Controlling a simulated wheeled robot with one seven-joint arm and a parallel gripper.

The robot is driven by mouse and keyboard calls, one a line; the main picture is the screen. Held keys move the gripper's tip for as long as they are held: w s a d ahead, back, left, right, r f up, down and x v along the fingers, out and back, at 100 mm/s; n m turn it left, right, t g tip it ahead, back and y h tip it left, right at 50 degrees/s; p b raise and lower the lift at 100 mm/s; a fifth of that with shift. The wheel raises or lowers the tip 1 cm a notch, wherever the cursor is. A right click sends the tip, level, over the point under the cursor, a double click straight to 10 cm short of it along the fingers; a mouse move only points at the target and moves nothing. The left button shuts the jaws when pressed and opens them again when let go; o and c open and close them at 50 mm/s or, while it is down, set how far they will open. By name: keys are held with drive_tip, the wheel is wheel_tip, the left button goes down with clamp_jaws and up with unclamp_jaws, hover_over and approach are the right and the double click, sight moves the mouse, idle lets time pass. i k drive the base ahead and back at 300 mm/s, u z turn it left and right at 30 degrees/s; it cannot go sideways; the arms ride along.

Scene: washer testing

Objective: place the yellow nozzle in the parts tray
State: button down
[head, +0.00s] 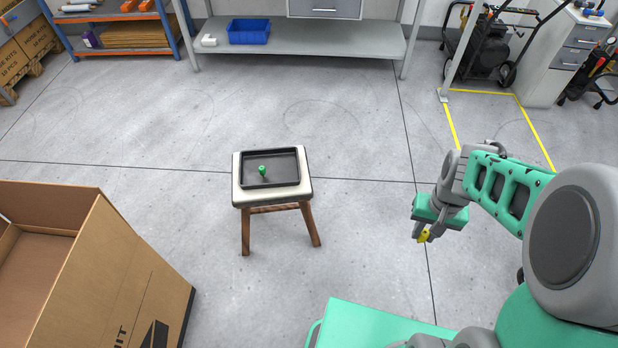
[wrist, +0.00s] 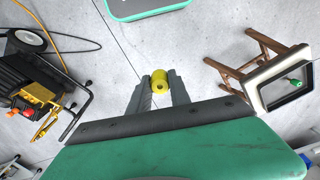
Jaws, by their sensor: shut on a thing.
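The yellow nozzle (head: 424,236) is held between the fingers of my gripper (head: 420,231), at the right in the head view. The wrist view shows the nozzle (wrist: 159,81) between the two fingertips (wrist: 158,88), its round end with a hole facing the camera. The black parts tray (head: 285,181) lies on a small stool at the middle left, well apart from my gripper. A green nozzle-like part (head: 263,170) stands in the tray. Part of the tray (wrist: 290,92) and the green part also show at the right edge of the wrist view.
The stool (head: 246,230) has a pale top and wooden legs, with open floor around it. A large open cardboard box (head: 115,275) stands at the lower left. A grey shelf (head: 310,40) with a blue bin (head: 249,31) is at the back.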

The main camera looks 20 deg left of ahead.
sight(277, 175)
drive_tip(key=u, duration=2.05)
drive_tip(key=i, duration=1.65)
